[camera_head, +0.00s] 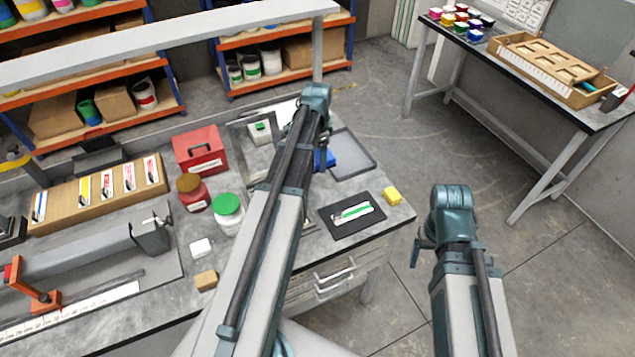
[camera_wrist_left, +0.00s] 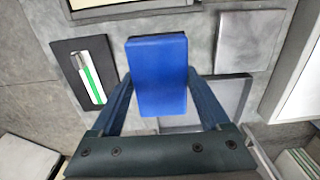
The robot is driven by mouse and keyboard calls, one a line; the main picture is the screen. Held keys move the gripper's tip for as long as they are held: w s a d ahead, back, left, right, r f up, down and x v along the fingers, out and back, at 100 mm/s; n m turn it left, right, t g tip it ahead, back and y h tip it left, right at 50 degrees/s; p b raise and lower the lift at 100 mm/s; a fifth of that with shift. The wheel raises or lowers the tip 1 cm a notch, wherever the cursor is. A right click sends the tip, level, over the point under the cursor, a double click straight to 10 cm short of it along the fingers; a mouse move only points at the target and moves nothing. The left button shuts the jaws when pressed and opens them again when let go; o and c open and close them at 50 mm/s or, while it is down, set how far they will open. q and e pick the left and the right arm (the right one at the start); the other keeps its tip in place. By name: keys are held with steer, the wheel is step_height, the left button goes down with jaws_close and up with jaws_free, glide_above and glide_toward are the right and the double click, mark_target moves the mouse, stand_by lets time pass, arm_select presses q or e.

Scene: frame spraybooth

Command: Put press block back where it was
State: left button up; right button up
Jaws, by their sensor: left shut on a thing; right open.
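A blue block (camera_wrist_left: 158,75), which I take to be the press block, is held between the fingers of my left gripper (camera_wrist_left: 160,88) in the left wrist view. In the head view a small part of the blue block (camera_head: 327,158) shows beside my left arm, which hides most of the gripper. The block appears to be above the bench near a grey shallow tray (camera_head: 352,153); whether it touches anything below I cannot tell. My right gripper (camera_head: 418,252) is at the right of the bench, over the floor, and holds nothing that I can see.
A red box (camera_head: 200,150), a green-lidded jar (camera_head: 228,212) and a red jar (camera_head: 193,192) stand left of my arm. Another table (camera_head: 510,70) stands back right.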

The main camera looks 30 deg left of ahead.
mark_target(318, 185)
arm_select(q)
steer(key=shift+f+b, duration=4.5)
steer(key=shift+f, duration=0.35)
steer(key=shift+f, duration=0.2)
steer(key=o, duration=1)
steer(key=shift+r, duration=0.1)
steer(key=shift+o, duration=0.2)
steer(key=shift+r, duration=0.15)
step_height(318, 185, up, 12)
steer(key=p, duration=1.2)
step_height(318, 185, down, 12)
steer(key=b, duration=1.2)
